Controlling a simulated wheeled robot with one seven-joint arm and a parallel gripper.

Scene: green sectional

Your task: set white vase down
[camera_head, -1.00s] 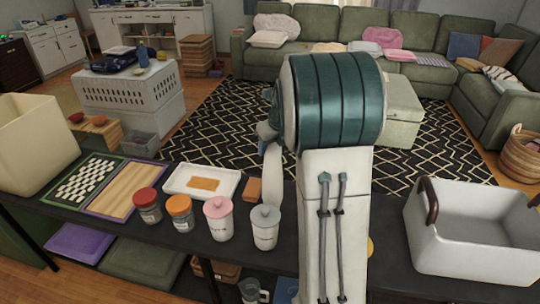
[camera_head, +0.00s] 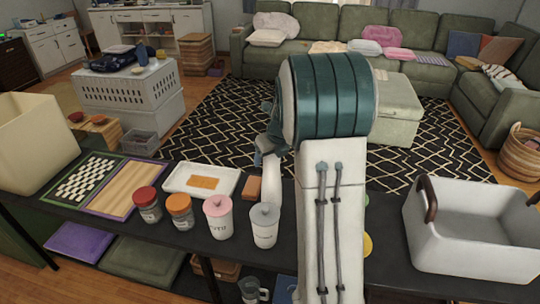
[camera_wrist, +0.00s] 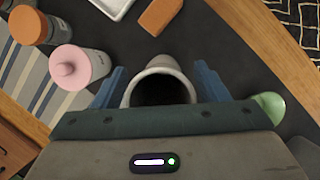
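The white vase (camera_wrist: 160,82) is between the two blue fingers of my gripper (camera_wrist: 160,88) in the wrist view, with its dark round mouth facing the camera. In the head view the vase (camera_head: 271,180) is a pale upright shape behind the grey-lidded jar (camera_head: 264,226), right of the brown block (camera_head: 252,188). Its base is hidden, so I cannot tell whether it touches the dark table (camera_head: 385,215). My arm hides most of the gripper there.
Pink-lidded (camera_head: 218,217), orange-lidded (camera_head: 180,212) and red-lidded jars (camera_head: 147,204) stand left of the vase. A white tray (camera_head: 172,180) lies behind them. A white basket (camera_head: 470,240) is at right. A green round item (camera_wrist: 270,105) is right of the gripper.

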